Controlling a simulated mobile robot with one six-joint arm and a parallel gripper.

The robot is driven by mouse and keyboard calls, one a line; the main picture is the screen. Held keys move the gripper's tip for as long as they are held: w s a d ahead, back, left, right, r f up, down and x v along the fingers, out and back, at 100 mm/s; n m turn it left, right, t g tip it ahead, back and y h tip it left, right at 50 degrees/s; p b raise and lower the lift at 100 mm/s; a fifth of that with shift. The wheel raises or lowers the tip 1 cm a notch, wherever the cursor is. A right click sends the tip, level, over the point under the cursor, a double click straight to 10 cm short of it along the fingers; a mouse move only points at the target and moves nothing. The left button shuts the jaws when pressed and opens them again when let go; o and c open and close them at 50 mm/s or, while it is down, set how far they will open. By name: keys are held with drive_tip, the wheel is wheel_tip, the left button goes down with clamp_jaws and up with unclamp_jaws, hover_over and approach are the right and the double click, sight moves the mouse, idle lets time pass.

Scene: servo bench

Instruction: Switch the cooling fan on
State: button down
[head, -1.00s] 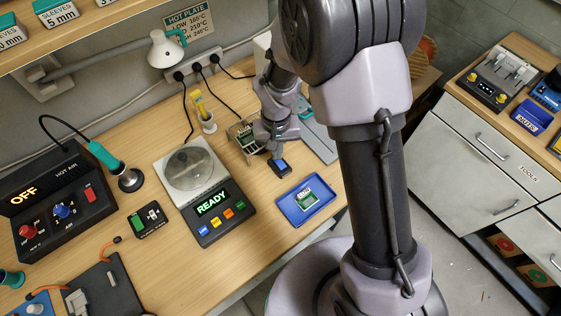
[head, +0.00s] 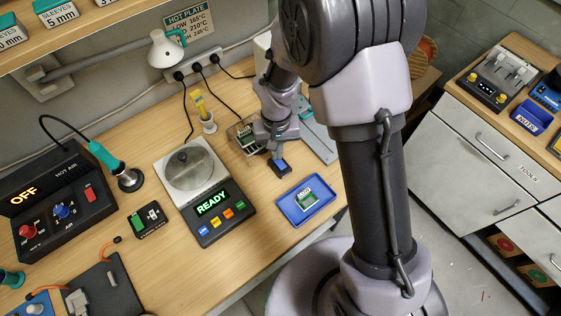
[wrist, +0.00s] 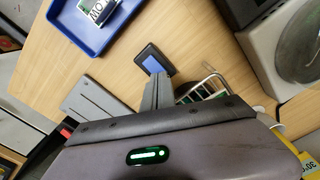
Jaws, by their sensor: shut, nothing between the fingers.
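A small black box with a blue rocker (head: 280,167) sits on the wooden bench, left of the blue tray's upper edge. It also shows in the wrist view as a dark box with a blue face (wrist: 153,61). I cannot read a label on it or see a fan clearly. My gripper (head: 276,155) is shut and empty, pointing down at this box. In the wrist view the closed fingertips (wrist: 158,78) are right at the box's near edge, overlapping it in the picture. I cannot tell whether they touch it.
A blue tray (head: 289,218) holding a small green board lies close by. A hot plate (head: 225,229) showing READY stands left. A wire rack (head: 240,138) and a grey flat piece (head: 322,141) are close behind the gripper. A black switch box (head: 136,222) lies farther left.

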drive_tip(key=shift+f+b, duration=0.8)
drive_tip(key=shift+f, duration=0.15)
idle(0.4)
wheel_tip(320, 180, up, 7)
drive_tip(key=p, duration=0.5)
drive_tip(key=shift+r, duration=0.15)
drive_tip(key=s+d+r+m+t+b, duration=0.2)
drive_tip(key=d+r+b, duration=0.2)
drive_tip(key=r+b, duration=0.25)
drive_tip(key=s+d+r+m+t+y+b, duration=0.1)
drive_tip(key=s+d+r+t+b, duration=0.1)
drive_tip(key=s, duration=0.5)
drive_tip(key=s+d+r+m+t+y+b, duration=0.1)
drive_tip(key=s+d+r+m+b, duration=0.1)
drive_tip(key=s+b, duration=0.3)
drive_tip(key=s+r, duration=0.1)
drive_tip(key=s, duration=0.2)
drive_tip(key=shift+d+t, duration=0.2)
drive_tip(key=shift+t, duration=0.2)
